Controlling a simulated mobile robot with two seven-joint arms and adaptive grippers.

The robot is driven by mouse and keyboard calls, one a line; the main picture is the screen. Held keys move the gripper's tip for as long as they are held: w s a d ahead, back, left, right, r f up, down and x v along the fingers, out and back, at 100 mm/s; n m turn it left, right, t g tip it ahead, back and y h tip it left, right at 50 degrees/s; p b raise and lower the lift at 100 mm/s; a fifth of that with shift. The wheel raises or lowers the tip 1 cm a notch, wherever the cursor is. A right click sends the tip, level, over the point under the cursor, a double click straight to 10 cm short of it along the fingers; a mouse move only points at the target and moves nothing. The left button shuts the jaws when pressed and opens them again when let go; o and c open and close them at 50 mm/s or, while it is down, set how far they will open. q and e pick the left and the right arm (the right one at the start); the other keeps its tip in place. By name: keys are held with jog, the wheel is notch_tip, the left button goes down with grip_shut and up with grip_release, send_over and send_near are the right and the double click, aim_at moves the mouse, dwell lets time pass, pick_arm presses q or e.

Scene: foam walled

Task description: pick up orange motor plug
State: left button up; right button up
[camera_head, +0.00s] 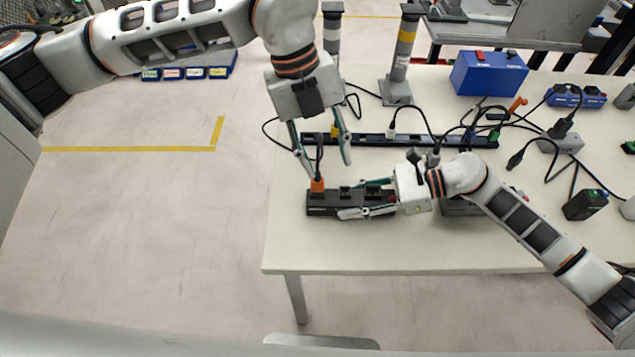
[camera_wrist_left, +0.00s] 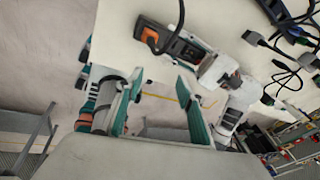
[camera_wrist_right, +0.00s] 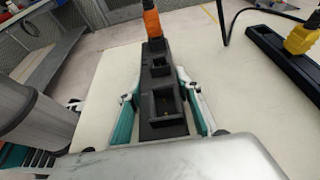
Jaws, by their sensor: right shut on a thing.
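The orange motor plug (camera_head: 317,185) stands in the left end of a black socket block (camera_head: 349,198) near the table's front left. It also shows in the left wrist view (camera_wrist_left: 139,31) and at the far end of the block in the right wrist view (camera_wrist_right: 152,23). My left gripper (camera_head: 326,166) is open and empty, pointing down above and slightly right of the plug, apart from it. My right gripper (camera_head: 357,197) is shut on the socket block, one finger along each long side; the block also shows in the right wrist view (camera_wrist_right: 160,75).
A long black power strip (camera_head: 365,140) with yellow and white plugs lies behind the block. Loose black cables spread across the table (camera_head: 300,250). A blue box (camera_head: 488,73) and grey posts (camera_head: 399,60) stand at the back. The table's front left is clear.

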aim_at(318, 173)
pick_arm(q)
jog(key=w+m+y, duration=0.1)
jog(key=w+a+r+m+t+y, duration=0.1)
jog(key=shift+a+m+y, duration=0.25)
jog(key=shift+m+y, duration=0.15)
jog(key=shift+a, duration=0.1)
notch_tip(318, 173, down, 6)
jog(key=shift+f, duration=0.1)
jog(key=shift+w+f, duration=0.15)
jog(key=shift+f, duration=2.7)
grip_shut()
